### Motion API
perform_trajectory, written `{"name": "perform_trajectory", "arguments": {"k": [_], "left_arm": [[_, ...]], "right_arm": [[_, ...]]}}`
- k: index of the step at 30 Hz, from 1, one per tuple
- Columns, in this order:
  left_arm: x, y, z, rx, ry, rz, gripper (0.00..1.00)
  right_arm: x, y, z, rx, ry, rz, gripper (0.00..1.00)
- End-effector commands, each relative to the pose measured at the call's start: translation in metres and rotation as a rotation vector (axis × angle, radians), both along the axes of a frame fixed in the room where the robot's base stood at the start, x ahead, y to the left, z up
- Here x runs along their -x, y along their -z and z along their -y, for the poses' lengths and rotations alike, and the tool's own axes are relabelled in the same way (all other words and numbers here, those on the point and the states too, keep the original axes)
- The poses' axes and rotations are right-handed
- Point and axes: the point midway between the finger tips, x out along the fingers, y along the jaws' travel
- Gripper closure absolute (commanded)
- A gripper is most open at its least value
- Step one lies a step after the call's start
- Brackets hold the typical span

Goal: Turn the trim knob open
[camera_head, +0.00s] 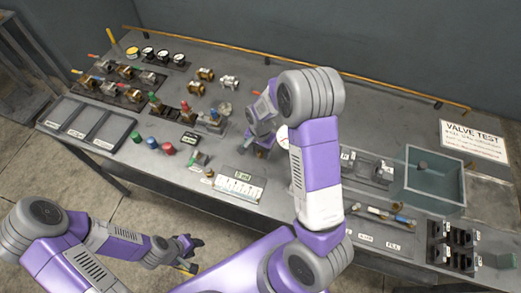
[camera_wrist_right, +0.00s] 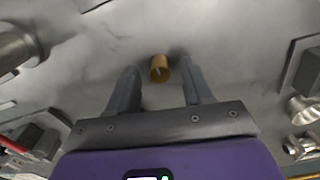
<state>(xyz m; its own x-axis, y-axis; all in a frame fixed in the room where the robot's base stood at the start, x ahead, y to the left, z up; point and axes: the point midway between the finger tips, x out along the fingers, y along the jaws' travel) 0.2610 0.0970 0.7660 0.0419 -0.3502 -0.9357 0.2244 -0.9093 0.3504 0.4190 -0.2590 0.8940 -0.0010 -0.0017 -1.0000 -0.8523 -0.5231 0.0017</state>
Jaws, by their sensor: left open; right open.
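A small brass-coloured knob (camera_wrist_right: 160,68), probably the trim knob, shows in the right wrist view on a grey metal surface. It has a pale line on its face. My right gripper (camera_wrist_right: 158,82) is open, with one finger on each side of the knob in the picture. I see a gap on both sides; how far the fingertips are from it in depth I cannot tell. In the head view my right gripper (camera_head: 258,145) is over the middle of the bench, and the knob is hidden there. My left gripper (camera_head: 194,256) is open and empty in front of the bench.
The bench (camera_head: 225,150) carries several valves and gauges at the back left. A black divided tray (camera_head: 88,122) is at the left, and coloured knobs (camera_head: 168,149) stand near the front. A clear bin (camera_head: 435,178) and a sign (camera_head: 473,140) are at the right.

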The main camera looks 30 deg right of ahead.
Motion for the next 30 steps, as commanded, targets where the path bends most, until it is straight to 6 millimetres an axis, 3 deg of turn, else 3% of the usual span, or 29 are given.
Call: {"name": "perform_trajectory", "arguments": {"k": [5, 15, 30], "left_arm": [[0.0, -0.0001, 0.0001, 0.0, 0.0, 0.0, 0.57], [0.0, -0.0001, 0.0, 0.0, 0.0, 0.0, 0.57], [0.0001, 0.0015, 0.0, 0.0, 0.0, 0.0, 0.57]], "right_arm": [[0.0001, -0.0001, 0.0, 0.0, 0.0, 0.0, 0.51], [0.0002, -0.0003, 0.0001, 0.001, 0.0, -0.001, 1.0], [0.0003, 0.0, 0.0003, 0.0, -0.13, -0.002, 1.0]]}}
